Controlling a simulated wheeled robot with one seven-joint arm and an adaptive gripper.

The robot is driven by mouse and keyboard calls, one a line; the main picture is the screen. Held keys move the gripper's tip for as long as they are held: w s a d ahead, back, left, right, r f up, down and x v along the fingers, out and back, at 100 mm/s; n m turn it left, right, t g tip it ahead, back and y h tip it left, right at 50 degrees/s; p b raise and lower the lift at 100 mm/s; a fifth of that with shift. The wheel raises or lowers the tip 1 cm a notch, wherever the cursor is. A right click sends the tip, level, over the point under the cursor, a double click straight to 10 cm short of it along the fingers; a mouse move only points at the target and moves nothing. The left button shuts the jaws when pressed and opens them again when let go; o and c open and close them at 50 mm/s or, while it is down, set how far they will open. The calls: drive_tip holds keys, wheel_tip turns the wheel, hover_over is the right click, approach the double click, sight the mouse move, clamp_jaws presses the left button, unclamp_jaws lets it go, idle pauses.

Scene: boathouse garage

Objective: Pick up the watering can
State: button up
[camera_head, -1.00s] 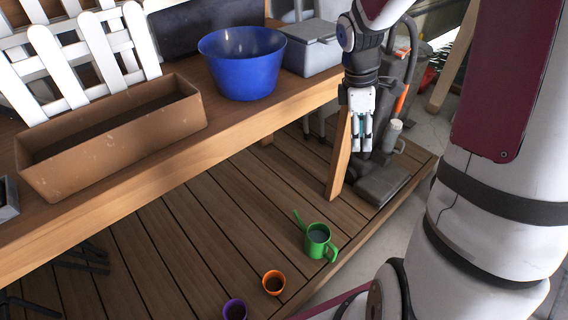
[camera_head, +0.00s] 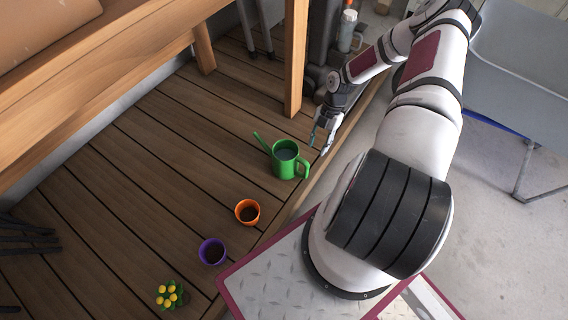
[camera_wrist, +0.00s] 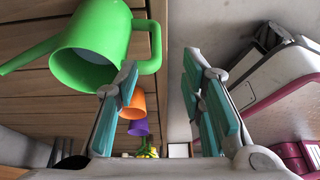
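The green watering can (camera_head: 284,163) stands upright on the wooden deck. Its spout points up and left, and its handle is on the right, towards my gripper. My gripper (camera_head: 322,140) is just right of and slightly beyond the can in the head view. In the wrist view the can (camera_wrist: 92,45) is at the upper left, with its handle close to the left finger. My gripper (camera_wrist: 165,105) has its teal-padded fingers spread apart with nothing between them. I cannot tell whether the left finger touches the handle.
An orange pot (camera_head: 247,211), a purple pot (camera_head: 212,251) and a yellow-flowered plant (camera_head: 171,294) stand in a row on the deck. A wooden bench (camera_head: 110,75) with a leg (camera_head: 295,60) stands behind the can. The deck left of the can is clear.

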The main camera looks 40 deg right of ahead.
sight(306, 173)
drive_tip(key=shift+w+b+x, duration=0.15)
drive_tip(key=shift+b+x, duration=1.1)
drive_tip(key=shift+x, duration=2.55)
drive_tip(key=shift+w+b+x, duration=0.15)
drive_tip(key=shift+b+x, duration=1.1)
drive_tip(key=shift+x, duration=2.6)
clamp_jaws()
